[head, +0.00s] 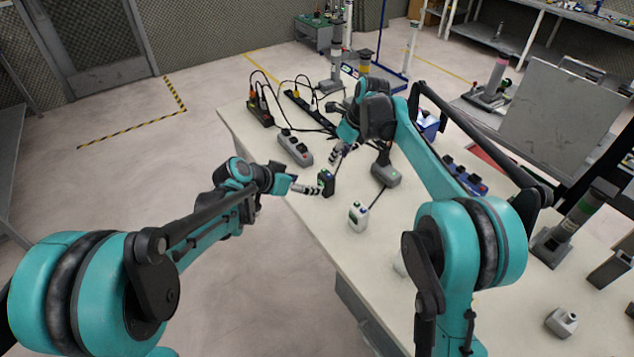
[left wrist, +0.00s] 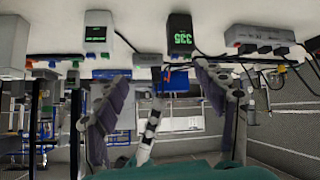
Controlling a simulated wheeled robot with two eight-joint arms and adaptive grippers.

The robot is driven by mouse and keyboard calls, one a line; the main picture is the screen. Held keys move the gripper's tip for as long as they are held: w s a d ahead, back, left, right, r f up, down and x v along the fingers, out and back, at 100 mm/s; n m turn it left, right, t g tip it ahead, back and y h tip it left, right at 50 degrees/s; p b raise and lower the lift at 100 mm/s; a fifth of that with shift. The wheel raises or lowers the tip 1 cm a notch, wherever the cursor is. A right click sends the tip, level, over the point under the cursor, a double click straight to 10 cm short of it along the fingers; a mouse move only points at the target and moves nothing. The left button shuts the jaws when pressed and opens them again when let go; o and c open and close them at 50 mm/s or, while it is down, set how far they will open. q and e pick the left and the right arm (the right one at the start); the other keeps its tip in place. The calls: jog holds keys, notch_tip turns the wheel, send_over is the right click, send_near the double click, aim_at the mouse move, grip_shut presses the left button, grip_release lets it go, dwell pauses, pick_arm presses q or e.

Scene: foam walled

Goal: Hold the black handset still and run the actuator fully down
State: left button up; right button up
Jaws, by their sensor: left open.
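The black handset (head: 327,183) stands upright near the table's left edge. In the left wrist view, which is upside down, the handset (left wrist: 180,38) shows a lit green display. My left gripper (head: 312,189) is open just left of the handset; its fingers (left wrist: 160,82) are spread, and nothing is held between them. My right gripper (head: 338,155) is just above and behind the handset, partly hidden by its own arm; its opening is too small to read. A grey unit with a dark upright (head: 387,175) stands right of the handset; I cannot tell if it is the actuator.
A white handset (head: 358,216) with a cable stands nearer on the pale table (head: 330,235). A grey socket strip (head: 295,148) and a black strip with cables lie behind. A grey-based column (head: 560,235) stands at right. The front middle of the table is mostly clear.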

aim_at(321, 181)
pick_arm(q)
jog(key=w+d+f+m+h, duration=0.1)
jog(key=w+f, duration=0.2)
jog(key=w+d+f+m+h, duration=0.1)
jog(key=w+f, duration=0.2)
jog(key=w+d+f+m+t+h, duration=0.1)
jog(key=w+f, duration=0.2)
jog(key=w, duration=0.1)
jog(key=shift+h, duration=0.3)
jog(key=shift+w+d+f+m, duration=0.2)
jog(key=shift+w+f+m, duration=0.1)
jog(key=shift+f+m, duration=0.15)
jog(key=x, duration=0.8)
jog(key=shift+s, duration=0.1)
jog(key=c, duration=1.4)
jog(key=shift+c, duration=0.2)
pick_arm(e)
grip_shut()
pick_arm(q)
jog(key=shift+c, duration=0.2)
